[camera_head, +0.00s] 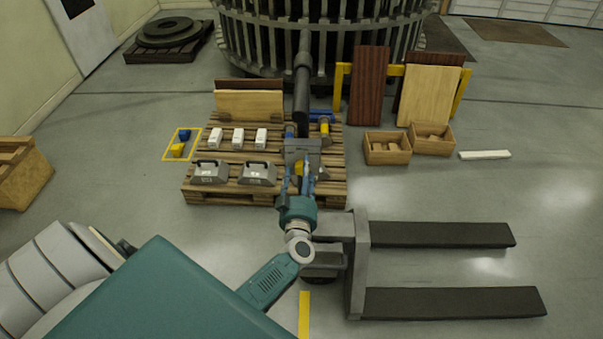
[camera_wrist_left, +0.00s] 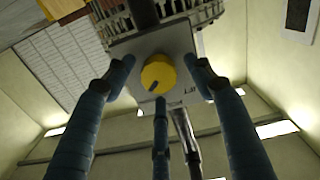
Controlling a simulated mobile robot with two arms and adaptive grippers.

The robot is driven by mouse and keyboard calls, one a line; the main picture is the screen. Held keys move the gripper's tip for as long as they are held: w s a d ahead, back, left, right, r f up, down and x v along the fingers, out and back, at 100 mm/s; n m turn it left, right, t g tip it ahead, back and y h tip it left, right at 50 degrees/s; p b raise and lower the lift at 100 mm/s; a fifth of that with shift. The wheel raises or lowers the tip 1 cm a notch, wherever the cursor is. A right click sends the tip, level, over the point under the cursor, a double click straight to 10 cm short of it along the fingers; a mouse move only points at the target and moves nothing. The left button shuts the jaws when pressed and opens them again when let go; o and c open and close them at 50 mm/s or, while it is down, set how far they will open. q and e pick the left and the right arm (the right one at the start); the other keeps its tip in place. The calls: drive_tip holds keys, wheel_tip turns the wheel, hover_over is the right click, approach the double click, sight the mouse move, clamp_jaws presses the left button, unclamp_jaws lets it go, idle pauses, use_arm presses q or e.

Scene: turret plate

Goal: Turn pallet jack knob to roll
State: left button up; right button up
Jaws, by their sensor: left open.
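The pallet jack (camera_head: 357,265) stands on the floor with its two dark forks pointing right. Its control head, a grey plate (camera_head: 302,146), is on the upright handle. In the left wrist view the yellow round knob (camera_wrist_left: 159,72) sits on the grey plate (camera_wrist_left: 185,42), with a dark pointer mark low on its face. Some lettering on the plate is too small to read. My left gripper (camera_wrist_left: 161,84) is open, its three blue fingers spread around the knob with visible gaps. In the head view the left gripper (camera_head: 299,172) reaches up to the plate. My right gripper is not in view.
A wooden pallet (camera_head: 235,197) with grey cases, white boxes and a board lies behind the jack. Two wooden crates (camera_head: 386,158) (camera_head: 432,149) stand right of it, near leaning panels. A large ribbed cylinder (camera_head: 320,35) stands at the back. Floor right of the forks is clear.

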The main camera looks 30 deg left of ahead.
use_arm(q)
drive_tip(key=shift+c, duration=0.5)
drive_tip(key=c, duration=0.9)
drive_tip(key=shift+c, duration=0.6)
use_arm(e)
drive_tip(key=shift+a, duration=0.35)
use_arm(q)
drive_tip(key=shift+r+n, duration=0.15)
drive_tip(key=shift+n, duration=0.45)
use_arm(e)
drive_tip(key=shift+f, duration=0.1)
use_arm(q)
drive_tip(key=n+b, duration=0.1)
drive_tip(key=n, duration=0.2)
drive_tip(key=shift+a+n, duration=0.1)
drive_tip(key=shift+n, duration=0.2)
drive_tip(key=n+b, duration=0.1)
drive_tip(key=n, duration=0.3)
drive_tip(key=shift+n, duration=0.3)
drive_tip(key=shift+b, duration=0.3)
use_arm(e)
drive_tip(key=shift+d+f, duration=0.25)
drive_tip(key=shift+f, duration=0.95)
use_arm(q)
drive_tip(key=shift+a+n, duration=0.1)
drive_tip(key=shift+n, duration=0.2)
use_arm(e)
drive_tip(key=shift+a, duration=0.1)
